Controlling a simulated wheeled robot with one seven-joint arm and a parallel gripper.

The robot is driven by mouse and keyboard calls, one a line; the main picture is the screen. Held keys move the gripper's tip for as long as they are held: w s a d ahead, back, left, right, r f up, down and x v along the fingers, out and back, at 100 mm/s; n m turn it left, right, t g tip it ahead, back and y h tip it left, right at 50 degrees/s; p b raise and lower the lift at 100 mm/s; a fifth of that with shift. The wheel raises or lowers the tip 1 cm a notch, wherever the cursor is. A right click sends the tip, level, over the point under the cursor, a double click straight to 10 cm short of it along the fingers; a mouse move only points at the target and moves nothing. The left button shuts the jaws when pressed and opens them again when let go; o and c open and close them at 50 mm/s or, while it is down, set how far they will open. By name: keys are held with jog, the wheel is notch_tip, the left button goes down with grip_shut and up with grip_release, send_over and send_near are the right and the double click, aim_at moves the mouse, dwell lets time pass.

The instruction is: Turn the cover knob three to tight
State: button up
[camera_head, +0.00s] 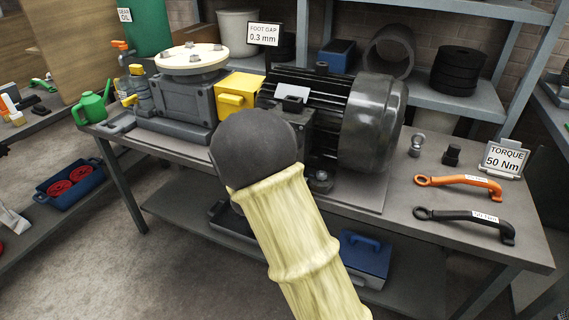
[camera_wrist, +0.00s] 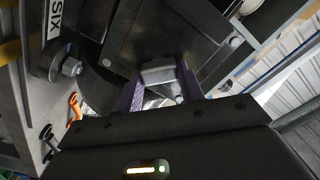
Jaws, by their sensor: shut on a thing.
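In the wrist view my gripper (camera_wrist: 162,82) has its two purple fingers closed on a grey, block-shaped knob (camera_wrist: 158,70). No number shows on this knob, so I cannot tell whether it is knob three. The knob sits against dark grey machine housing (camera_wrist: 178,28). In the head view my own arm hides the gripper and the knob. There a yellow cover (camera_head: 238,92) stands between the grey gearbox (camera_head: 185,97) and the black motor (camera_head: 370,120).
An orange wrench (camera_head: 460,182) and a black wrench (camera_head: 465,217) lie at the bench's right, near a torque sign (camera_head: 502,158) reading 50 Nm. A plate (camera_wrist: 58,22) reading SIX is beside a bolt (camera_wrist: 70,67). A green can (camera_head: 91,107) stands at the left.

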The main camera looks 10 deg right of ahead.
jog(key=m+b, duration=0.3)
jog(key=b, duration=0.1)
jog(key=m+b, duration=0.3)
jog(key=b, duration=0.2)
jog(key=m+b, duration=0.3)
jog(key=b, duration=0.2)
jog(key=shift+d+f, duration=0.1)
jog(key=shift+f, duration=0.2)
jog(key=shift+o, duration=0.2)
jog(key=o, duration=1)
jog(key=shift+c, duration=0.2)
jog(key=v, duration=1.7)
jog(key=shift+s, duration=0.2)
